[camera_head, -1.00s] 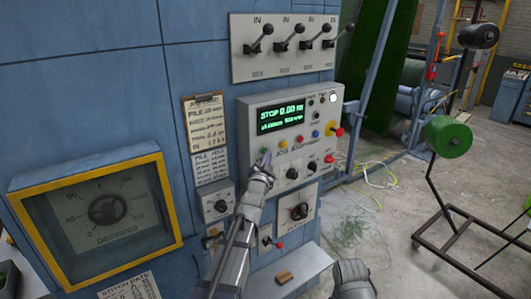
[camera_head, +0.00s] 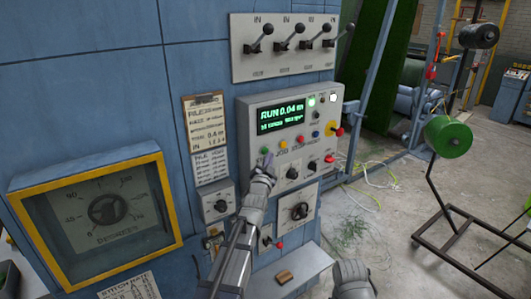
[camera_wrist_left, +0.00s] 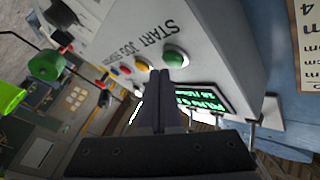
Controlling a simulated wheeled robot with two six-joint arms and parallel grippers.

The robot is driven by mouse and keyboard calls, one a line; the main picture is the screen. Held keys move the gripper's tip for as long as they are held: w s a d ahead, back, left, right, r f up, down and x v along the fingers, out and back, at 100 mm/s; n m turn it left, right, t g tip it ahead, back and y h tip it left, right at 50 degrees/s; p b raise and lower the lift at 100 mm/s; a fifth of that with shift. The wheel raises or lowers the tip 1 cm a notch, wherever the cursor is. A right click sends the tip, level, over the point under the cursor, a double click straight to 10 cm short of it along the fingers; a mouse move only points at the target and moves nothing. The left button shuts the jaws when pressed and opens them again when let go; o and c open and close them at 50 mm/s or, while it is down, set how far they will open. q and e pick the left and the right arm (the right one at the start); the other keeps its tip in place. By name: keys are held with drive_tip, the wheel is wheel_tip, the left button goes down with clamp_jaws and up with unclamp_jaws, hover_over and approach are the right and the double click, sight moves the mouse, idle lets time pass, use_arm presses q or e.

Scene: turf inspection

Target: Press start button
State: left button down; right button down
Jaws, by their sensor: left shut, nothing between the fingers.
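The control box (camera_head: 243,130) on the blue machine has a lit green display (camera_head: 281,117) reading RUN 0.04 m. The green start button (camera_head: 264,151) is at the box's lower left. It also shows in the left wrist view (camera_wrist_left: 175,56) beside the word START. My left gripper (camera_head: 268,158) is shut and empty, with its fingertips close to the button. In the wrist view the fingertips (camera_wrist_left: 160,72) appear just short of it. I cannot tell for sure whether they touch.
Yellow, blue and red buttons and black knobs sit right of the start button. A red knob on a yellow plate (camera_head: 334,130) is at the box's right. A lever panel (camera_head: 285,70) is above, and a shelf (camera_head: 309,262) is below. Open floor lies right, with a reel stand (camera_head: 440,225).

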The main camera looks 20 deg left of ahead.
use_arm(q)
drive_tip(key=shift+s+d, duration=0.1)
drive_tip(key=shift+d, duration=0.05)
drive_tip(key=shift+s+d, duration=0.8)
drive_tip(key=shift+d, duration=0.2)
drive_tip(key=shift+s+d, duration=0.75)
drive_tip(key=shift+d, duration=0.2)
drive_tip(key=s+d+f+g+h+b, duration=0.2)
drive_tip(key=s+d+f+g+b, duration=0.25)
drive_tip(key=f, duration=0.45)
drive_tip(key=s+d+f+m+g+h+b, duration=0.1)
drive_tip(key=s+d+f+g, duration=0.2)
drive_tip(key=s+d+f, duration=0.35)
drive_tip(key=s+d+f+g+h+b, duration=0.2)
drive_tip(key=s+d+f+g, duration=0.15)
drive_tip(key=d+f, duration=0.55)
drive_tip(key=s+a+f+n+g+y+b, duration=0.1)
drive_tip(key=s+f+g, duration=0.3)
drive_tip(key=s, duration=0.6)
drive_tip(key=s+a+f+n+g+y+b, duration=0.2)
drive_tip(key=s+a+f+g+y+b, duration=0.1)
drive_tip(key=s+f, duration=0.5)
drive_tip(key=shift+s+f+g, duration=0.15)
drive_tip(key=shift+s+g, duration=0.7)
drive_tip(key=shift+g, duration=0.05)
